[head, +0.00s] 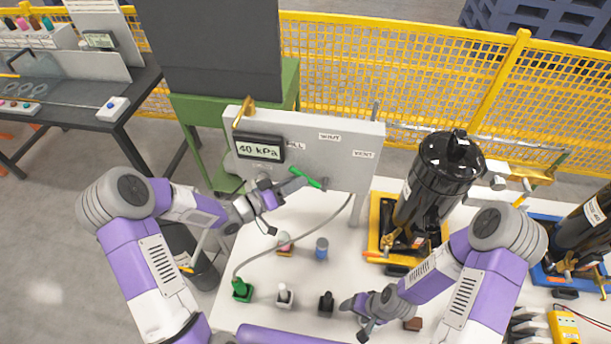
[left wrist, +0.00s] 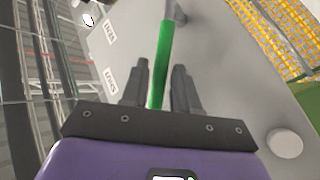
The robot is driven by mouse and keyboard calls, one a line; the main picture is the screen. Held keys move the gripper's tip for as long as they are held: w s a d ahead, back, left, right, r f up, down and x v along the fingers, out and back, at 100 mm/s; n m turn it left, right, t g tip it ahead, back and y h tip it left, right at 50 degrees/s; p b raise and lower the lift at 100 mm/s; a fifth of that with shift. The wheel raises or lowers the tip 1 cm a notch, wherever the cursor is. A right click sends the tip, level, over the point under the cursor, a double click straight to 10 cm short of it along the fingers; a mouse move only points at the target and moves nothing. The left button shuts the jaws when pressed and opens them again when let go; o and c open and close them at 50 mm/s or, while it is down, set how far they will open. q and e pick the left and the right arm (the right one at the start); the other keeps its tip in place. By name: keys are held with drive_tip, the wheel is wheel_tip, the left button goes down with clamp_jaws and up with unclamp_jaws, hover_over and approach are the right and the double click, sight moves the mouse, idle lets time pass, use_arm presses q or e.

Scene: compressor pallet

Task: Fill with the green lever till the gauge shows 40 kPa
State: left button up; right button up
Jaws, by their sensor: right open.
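The green lever (head: 306,177) sits at the lower part of a light grey panel (head: 345,160). The gauge (head: 258,149) on the panel's left shows what looks like 40 kPa. My left gripper (head: 288,187) is at the lever. In the left wrist view, the green lever (left wrist: 162,60) runs between my left fingers (left wrist: 161,82), with a gap on each side; the gripper looks open around it. My right gripper (head: 356,312) is open and empty, low over the white table, close to a black fitting (head: 326,303).
A grey hose runs from the panel to a green fitting (head: 241,289) on the white table (head: 300,255). A black tank (head: 437,180) in a yellow tray (head: 376,222) stands right of the panel.

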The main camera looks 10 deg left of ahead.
use_arm(q)
drive_tip(key=shift+x, duration=1.85)
drive_tip(key=shift+a, duration=0.1)
clamp_jaws()
